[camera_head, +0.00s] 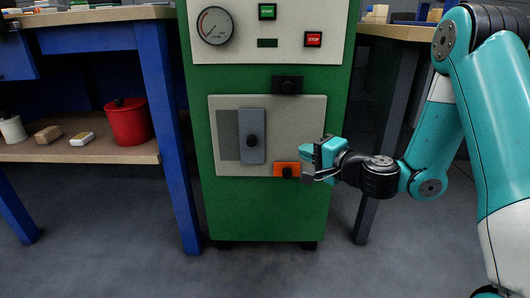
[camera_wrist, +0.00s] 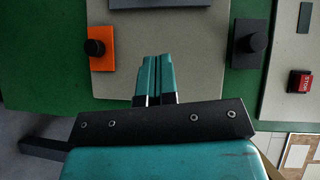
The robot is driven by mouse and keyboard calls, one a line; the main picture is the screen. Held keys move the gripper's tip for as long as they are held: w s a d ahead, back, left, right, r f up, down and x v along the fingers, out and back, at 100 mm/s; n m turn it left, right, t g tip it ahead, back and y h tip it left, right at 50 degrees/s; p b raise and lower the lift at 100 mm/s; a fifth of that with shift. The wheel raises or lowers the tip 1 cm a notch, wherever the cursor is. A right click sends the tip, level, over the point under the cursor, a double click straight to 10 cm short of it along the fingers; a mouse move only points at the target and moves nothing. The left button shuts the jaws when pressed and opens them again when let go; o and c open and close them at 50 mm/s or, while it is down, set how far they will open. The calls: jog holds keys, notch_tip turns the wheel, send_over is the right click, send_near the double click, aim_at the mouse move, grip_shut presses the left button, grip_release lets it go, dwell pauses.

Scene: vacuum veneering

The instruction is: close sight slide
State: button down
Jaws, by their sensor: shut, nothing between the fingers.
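The sight slide appears to be the upright grey plate (camera_head: 252,150) with a round black knob, on the pale panel (camera_head: 300,120) of the green cabinet. A darker grey-green strip (camera_head: 229,138) shows to its left, uncovered by the plate. In the wrist view only an edge of a dark grey plate (camera_wrist: 160,3), likely the same slide, shows at the top. My gripper (camera_head: 306,172) is shut and empty, in front of the panel's lower right, close to the orange knobbed piece. Its closed fingers (camera_wrist: 154,58) point toward the panel; I cannot tell whether they touch anything.
An orange piece (camera_head: 278,168) with a black knob sits below the slide, right of it; a black knobbed piece (camera_head: 287,79) sits above. The cabinet also carries a gauge (camera_head: 214,25), a green button (camera_head: 267,11) and a red stop button (camera_head: 313,39). Blue bench legs (camera_head: 170,140) stand left.

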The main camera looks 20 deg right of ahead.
jog(key=p, duration=0.4)
send_near(257, 140)
jog(key=w, duration=0.4)
jog(key=shift+w+d+r, duration=0.1)
jog(key=shift+w+d, duration=0.1)
jog(key=shift+d, duration=0.15)
jog(key=shift+w+a+f+b, duration=0.1)
jog(key=shift+w+a+f, duration=0.1)
jog(key=shift+a, duration=0.35)
jog(key=shift+w+a+f+b, duration=0.1)
jog(key=shift+w+a+b, duration=0.1)
jog(key=shift+a, duration=0.4)
jog(key=shift+w+a+f+b, duration=0.1)
jog(key=shift+w+a, duration=0.05)
jog(key=shift+a, duration=0.4)
